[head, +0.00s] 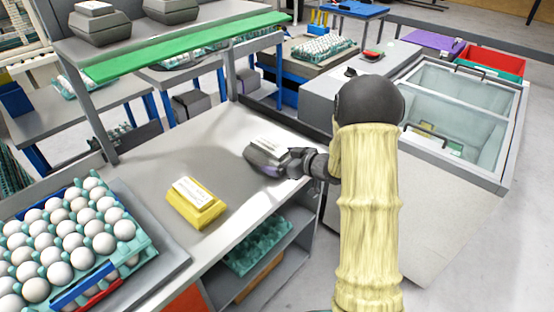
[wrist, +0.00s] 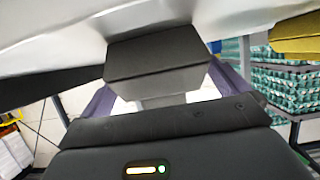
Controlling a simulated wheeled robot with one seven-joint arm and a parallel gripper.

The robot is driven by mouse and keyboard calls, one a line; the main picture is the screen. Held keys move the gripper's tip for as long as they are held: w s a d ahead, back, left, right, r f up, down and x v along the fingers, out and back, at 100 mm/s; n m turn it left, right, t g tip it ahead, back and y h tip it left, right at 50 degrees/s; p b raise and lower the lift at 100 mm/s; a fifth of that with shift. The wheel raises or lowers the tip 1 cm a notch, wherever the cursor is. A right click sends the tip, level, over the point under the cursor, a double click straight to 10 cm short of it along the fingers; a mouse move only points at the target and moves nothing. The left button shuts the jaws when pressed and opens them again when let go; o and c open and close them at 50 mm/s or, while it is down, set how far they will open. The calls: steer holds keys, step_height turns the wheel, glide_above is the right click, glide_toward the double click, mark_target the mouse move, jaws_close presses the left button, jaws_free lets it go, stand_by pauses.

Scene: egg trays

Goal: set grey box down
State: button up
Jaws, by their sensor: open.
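The grey box (head: 268,158) with a white label on top rests on the grey table near its right edge in the head view. My gripper (head: 297,165) is at the box's right side, low by the tabletop. In the wrist view, the grey box (wrist: 155,62) lies straight ahead of my gripper (wrist: 165,92), whose purple fingers stand apart on either side of it. The jaws are open. The near end of the box partly hides behind my gripper in the head view, so I cannot tell whether a finger touches it.
A yellow box (head: 196,203) sits on the table to the left. A large egg tray (head: 140,262) fills the front left. More grey boxes (head: 100,22) stand on the upper shelf with a green edge (head: 185,50). The table between the yellow and grey boxes is clear.

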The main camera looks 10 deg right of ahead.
steer(key=v, duration=1)
steer(key=s+a+m+g+h, duration=0.3)
steer(key=s+g+h, duration=0.1)
steer(key=s, duration=0.6)
steer(key=s+a+f+m+g+h, duration=0.1)
steer(key=s+a+m+g+h, duration=0.2)
steer(key=s, duration=0.7)
steer(key=shift+s+a+m+g+h, duration=0.4)
steer(key=shift+m+g, duration=0.2)
